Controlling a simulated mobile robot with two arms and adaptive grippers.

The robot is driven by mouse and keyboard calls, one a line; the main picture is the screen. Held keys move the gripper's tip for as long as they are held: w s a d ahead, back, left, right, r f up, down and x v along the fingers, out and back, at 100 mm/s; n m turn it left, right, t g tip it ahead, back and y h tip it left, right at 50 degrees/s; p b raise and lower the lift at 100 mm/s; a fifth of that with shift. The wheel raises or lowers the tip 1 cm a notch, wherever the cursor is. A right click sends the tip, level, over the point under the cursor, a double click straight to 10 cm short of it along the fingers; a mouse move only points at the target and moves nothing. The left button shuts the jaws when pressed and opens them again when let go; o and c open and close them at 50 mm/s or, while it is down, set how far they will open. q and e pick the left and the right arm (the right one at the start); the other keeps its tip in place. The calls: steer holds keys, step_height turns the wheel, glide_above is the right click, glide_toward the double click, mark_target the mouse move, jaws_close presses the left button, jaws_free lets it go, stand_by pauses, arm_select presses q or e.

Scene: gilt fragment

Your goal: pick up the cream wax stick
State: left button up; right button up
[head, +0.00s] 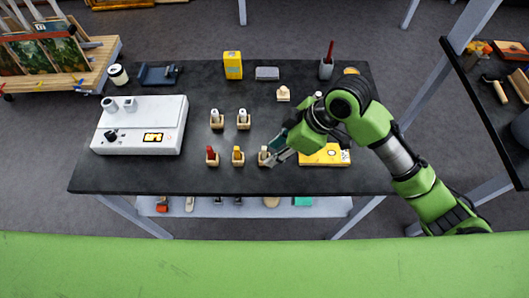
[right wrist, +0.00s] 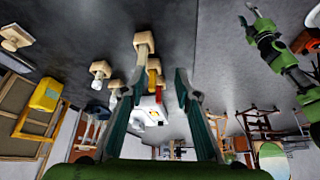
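The cream wax stick (head: 263,151) stands upright in a small wooden holder at the right end of the front row. In the right wrist view the cream stick (right wrist: 143,54) shows with its holder (right wrist: 144,40), upside down, in line with the gap between the fingers. My right gripper (head: 278,151) is just right of the stick, fingers pointing at it. The wrist view shows the right gripper (right wrist: 162,76) open, with nothing gripped; whether a finger touches the stick cannot be told. My left arm appears at upper right there, with its left gripper (right wrist: 249,14) small and unclear.
A red stick (head: 211,151) and a yellow stick (head: 237,151) stand in holders to the left. Two more holders (head: 243,124) (head: 216,124) with pale sticks stand behind. A yellow item (head: 318,158) lies right, under my arm. A white control box (head: 140,128) sits left.

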mark_target(265, 148)
steer(key=w+d+r+n+g+h, duration=0.1)
steer(key=w+d+r+n, duration=0.25)
steer(key=r, duration=0.25)
steer(key=shift+m, duration=0.35)
steer(key=p+x, duration=0.1)
steer(key=x, duration=0.3)
steer(key=p+x, duration=0.2)
steer(key=x, duration=0.2)
steer(key=a+p+x, duration=0.1)
steer(key=x, duration=0.4)
steer(key=shift+a+r, duration=0.1)
steer(key=shift+r, duration=0.2)
steer(key=shift+a+f, duration=0.15)
steer(key=shift+f, duration=0.3)
steer(key=shift+c, duration=0.3)
jaws_close()
